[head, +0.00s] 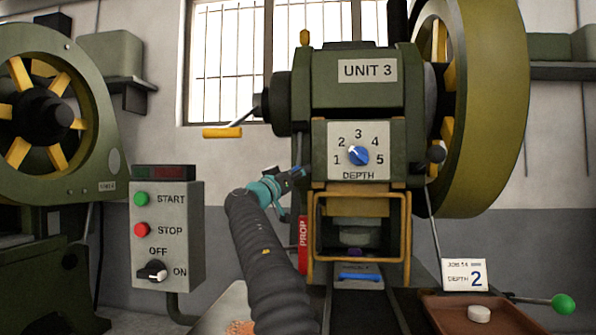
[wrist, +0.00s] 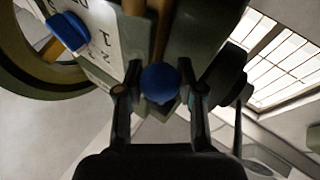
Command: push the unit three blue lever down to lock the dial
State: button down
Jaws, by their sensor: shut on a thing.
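The Unit 3 press (head: 345,85) stands at centre right in the head view. Its white DEPTH plate carries a blue dial (head: 358,155), which also shows at the upper left of the wrist view (wrist: 67,31). My gripper (head: 298,172) is at the left edge of that plate. In the wrist view its two fingers (wrist: 160,98) are on either side of a round blue lever knob (wrist: 161,82), shut on it.
A yellow-handled crank (head: 222,132) sticks out left of the press, above my arm. A red PROP bar (head: 303,246) and a yellow guard frame (head: 316,225) are below my gripper. A control box (head: 168,225) stands left. A card (head: 465,274) reads DEPTH 2.

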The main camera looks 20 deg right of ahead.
jog(key=shift+w+f, duration=0.1)
jog(key=c, duration=0.7)
grip_release()
jog(key=shift+a, duration=0.1)
jog(key=shift+v, duration=6)
